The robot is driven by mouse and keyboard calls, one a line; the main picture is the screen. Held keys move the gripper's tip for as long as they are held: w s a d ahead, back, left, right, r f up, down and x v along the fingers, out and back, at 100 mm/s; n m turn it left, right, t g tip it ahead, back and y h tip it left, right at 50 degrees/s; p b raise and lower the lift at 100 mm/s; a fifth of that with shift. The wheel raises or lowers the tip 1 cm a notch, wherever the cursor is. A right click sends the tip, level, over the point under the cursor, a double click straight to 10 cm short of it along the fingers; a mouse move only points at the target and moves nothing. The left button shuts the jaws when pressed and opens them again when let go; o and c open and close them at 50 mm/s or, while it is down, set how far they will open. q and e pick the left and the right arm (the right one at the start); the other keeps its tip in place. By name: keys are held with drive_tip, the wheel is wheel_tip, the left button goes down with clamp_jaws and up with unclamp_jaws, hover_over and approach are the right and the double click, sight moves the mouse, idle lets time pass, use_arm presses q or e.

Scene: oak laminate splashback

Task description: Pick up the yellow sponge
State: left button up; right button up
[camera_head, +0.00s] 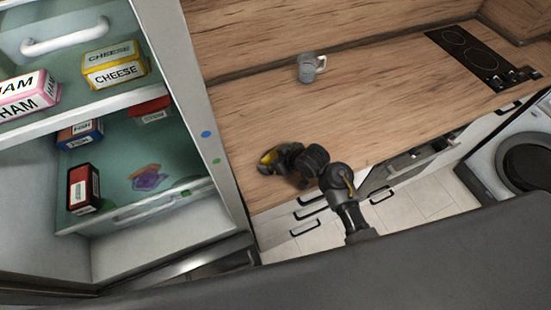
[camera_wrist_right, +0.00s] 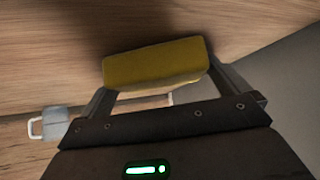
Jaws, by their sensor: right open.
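The yellow sponge (camera_wrist_right: 155,64) lies between the two fingers of my right gripper (camera_wrist_right: 160,72) in the right wrist view, spanning most of the gap. The fingers stand open at its left and right ends; whether they touch it I cannot tell. In the head view, my right gripper (camera_head: 269,160) is low over the wooden counter, near its left end by the fridge. Only a small yellow patch of the sponge (camera_head: 268,157) shows there, the rest hidden by the dark gripper. My left gripper is not in view.
A grey mug (camera_head: 306,69) stands at the back of the counter (camera_head: 390,100); it also shows in the wrist view (camera_wrist_right: 54,122). A black hob (camera_head: 480,55) is at right. The open fridge (camera_head: 212,120) at left holds several food boxes. Counter right of my gripper is clear.

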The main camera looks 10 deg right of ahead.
drive_tip(key=c, duration=0.9)
drive_tip(key=shift+r, duration=0.55)
drive_tip(key=r, duration=0.2)
drive_tip(key=shift+s+r, duration=0.25)
drive_tip(key=shift+r, duration=0.15)
drive_tip(key=shift+s+r, duration=1.5)
drive_tip(key=shift+s, duration=0.75)
drive_tip(key=shift+s+r, duration=1.55)
drive_tip(key=shift+s, duration=0.7)
drive_tip(key=shift+s+r, duration=1.5)
drive_tip(key=shift+s, duration=0.75)
